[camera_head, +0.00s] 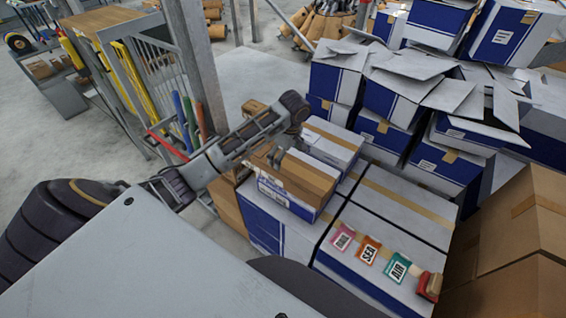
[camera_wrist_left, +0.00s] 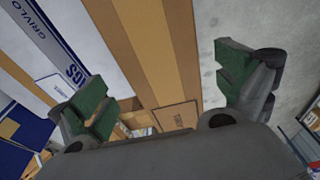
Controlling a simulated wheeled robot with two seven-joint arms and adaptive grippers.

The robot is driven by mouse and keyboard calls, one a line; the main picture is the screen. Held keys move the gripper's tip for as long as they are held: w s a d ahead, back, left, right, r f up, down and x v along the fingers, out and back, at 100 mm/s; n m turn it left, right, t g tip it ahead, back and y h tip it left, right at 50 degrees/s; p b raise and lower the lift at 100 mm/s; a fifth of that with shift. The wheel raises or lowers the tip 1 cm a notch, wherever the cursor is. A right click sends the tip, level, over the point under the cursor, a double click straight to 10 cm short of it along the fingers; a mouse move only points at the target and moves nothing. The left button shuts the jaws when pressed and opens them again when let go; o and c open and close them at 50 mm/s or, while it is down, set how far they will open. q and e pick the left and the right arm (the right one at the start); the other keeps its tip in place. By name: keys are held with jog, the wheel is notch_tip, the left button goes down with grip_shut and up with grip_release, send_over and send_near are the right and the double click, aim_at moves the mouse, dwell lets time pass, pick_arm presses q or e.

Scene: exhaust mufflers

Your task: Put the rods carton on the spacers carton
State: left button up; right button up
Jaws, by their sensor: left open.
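A brown carton (camera_head: 308,175) lies on a blue-and-white carton (camera_head: 285,196) in the head view. Another white-and-blue carton with brown tape (camera_head: 333,142) is just behind them. I cannot read which is the rods carton or the spacers carton. My left gripper (camera_head: 284,153) is over the brown carton's far-left part. In the left wrist view my open left gripper (camera_wrist_left: 165,95) has its green-padded fingers apart, with the brown carton (camera_wrist_left: 145,45) between and below them. Printed blue-and-white carton surface (camera_wrist_left: 60,40) shows on the left there. My right gripper is not in view.
Large taped cartons (camera_head: 395,215) form the surface below, with pink, orange and teal label cards (camera_head: 369,251) and a red object (camera_head: 429,285). Open blue-and-white cartons (camera_head: 440,100) are piled behind. Brown cartons (camera_head: 520,235) stand at right. A metal post (camera_head: 200,65) and rack stand left.

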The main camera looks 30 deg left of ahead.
pick_arm(q)
jog(key=shift+d+r, duration=0.15)
jog(key=shift+r, duration=0.85)
jog(key=shift+d+r, duration=0.15)
jog(key=shift+r, duration=0.85)
jog(key=shift+f, duration=0.1)
